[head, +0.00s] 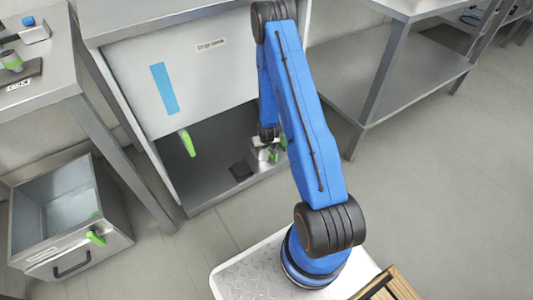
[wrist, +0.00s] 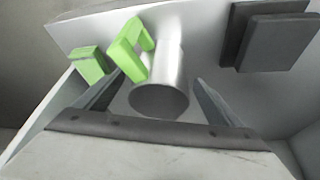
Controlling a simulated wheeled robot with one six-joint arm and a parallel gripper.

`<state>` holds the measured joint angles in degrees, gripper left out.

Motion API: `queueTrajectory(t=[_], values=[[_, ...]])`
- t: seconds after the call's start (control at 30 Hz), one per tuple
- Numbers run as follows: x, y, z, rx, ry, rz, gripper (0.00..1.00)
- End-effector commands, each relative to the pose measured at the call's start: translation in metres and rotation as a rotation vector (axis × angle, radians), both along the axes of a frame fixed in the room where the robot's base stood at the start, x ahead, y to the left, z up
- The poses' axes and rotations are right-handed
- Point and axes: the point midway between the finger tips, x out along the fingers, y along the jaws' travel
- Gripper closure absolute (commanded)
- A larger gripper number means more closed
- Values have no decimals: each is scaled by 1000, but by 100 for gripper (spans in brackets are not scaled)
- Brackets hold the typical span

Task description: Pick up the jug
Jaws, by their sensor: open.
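The jug (wrist: 160,95) is a pale metal cylinder with a bright green handle (wrist: 130,47) on its left side in the wrist view. Its round end faces the camera. My gripper (wrist: 158,84) is open, with one finger on each side of the jug; I cannot tell whether either finger touches it. In the head view my gripper (head: 266,146) is low inside the open cabinet, and a bit of green (head: 283,142) shows beside it. The jug is mostly hidden there by my gripper and arm.
The cabinet (head: 215,190) has a pale front panel with a blue stripe (head: 164,89) and a green handle (head: 187,143). A dark block (wrist: 270,38) is right of the jug in the wrist view. An open metal bin (head: 70,240) stands left on the floor.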

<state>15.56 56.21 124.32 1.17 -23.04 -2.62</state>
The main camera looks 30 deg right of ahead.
Motion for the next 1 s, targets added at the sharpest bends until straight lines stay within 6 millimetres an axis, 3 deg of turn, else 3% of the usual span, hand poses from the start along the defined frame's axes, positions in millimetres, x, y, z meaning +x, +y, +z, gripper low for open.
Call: queueTrajectory(t=[0.23,0.5,0.57,0.7,1.0], values=[[8,-2,-29,0,1,0,12],[10,-2,-32,0,0,0,12],[10,-2,-32,0,0,0,24],[10,-2,-32,0,0,0,57],[10,-2,-31,0,-1,0,59]])
